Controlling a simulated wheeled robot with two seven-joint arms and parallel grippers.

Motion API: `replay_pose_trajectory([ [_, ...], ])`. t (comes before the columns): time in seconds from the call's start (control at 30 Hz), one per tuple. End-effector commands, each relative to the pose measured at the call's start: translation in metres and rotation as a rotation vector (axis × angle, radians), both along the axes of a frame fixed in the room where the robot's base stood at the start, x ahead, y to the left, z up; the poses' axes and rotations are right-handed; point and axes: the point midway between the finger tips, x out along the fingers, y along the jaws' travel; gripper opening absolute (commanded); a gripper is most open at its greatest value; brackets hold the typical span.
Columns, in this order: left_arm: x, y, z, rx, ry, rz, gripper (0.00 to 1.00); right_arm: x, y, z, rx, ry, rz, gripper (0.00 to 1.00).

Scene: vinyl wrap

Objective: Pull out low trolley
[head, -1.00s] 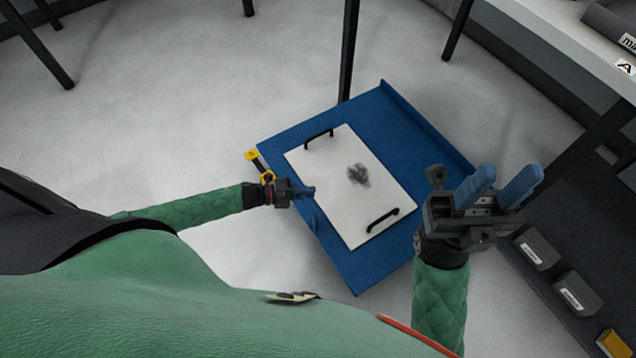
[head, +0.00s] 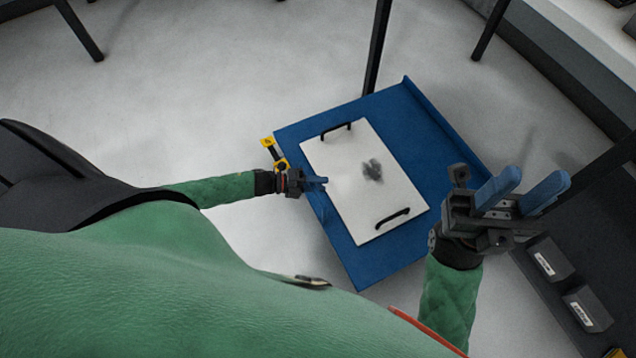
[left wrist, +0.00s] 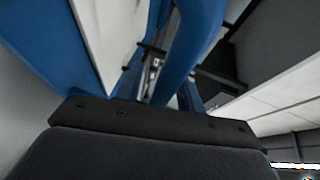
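The low trolley (head: 437,172) is a flat blue platform, lying at an angle on the floor in the middle of the head view. A white board (head: 350,190) with two black handles and a dark smudge lies on it. My left gripper (head: 322,183) is at the trolley's near left edge. Its blue fingers look closed on a blue handle there, though the contact is small and partly hidden. The left wrist view shows the trolley's blue surface (left wrist: 35,40) beside a large blue finger. My right gripper (head: 528,192) is open and empty, raised to the right of the trolley.
A black post (head: 378,45) stands at the trolley's far edge. A dark shelf with grey bins (head: 545,262) is at the right. A yellow-and-black item (head: 273,152) is at the trolley's left corner. Pale floor (head: 190,90) is clear on the left.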

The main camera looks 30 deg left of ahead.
Motion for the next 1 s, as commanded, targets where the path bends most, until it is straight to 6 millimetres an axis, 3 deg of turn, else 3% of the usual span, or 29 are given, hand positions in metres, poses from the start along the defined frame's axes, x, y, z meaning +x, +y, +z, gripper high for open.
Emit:
replay_pose_trajectory([
  [0.17,-0.004,0.007,0.002,0.001,0.000,0.001,0.38,0.000,0.000,0.001,0.000,0.000,0.000,0.36],
  [0.6,-0.033,0.058,0.012,0.000,0.001,0.000,0.38,-0.003,-0.001,0.002,-0.012,0.016,-0.016,0.36],
  [1.0,-0.038,0.067,0.014,0.000,0.000,0.000,0.38,-0.002,-0.003,0.002,-0.015,0.011,-0.022,0.36],
])
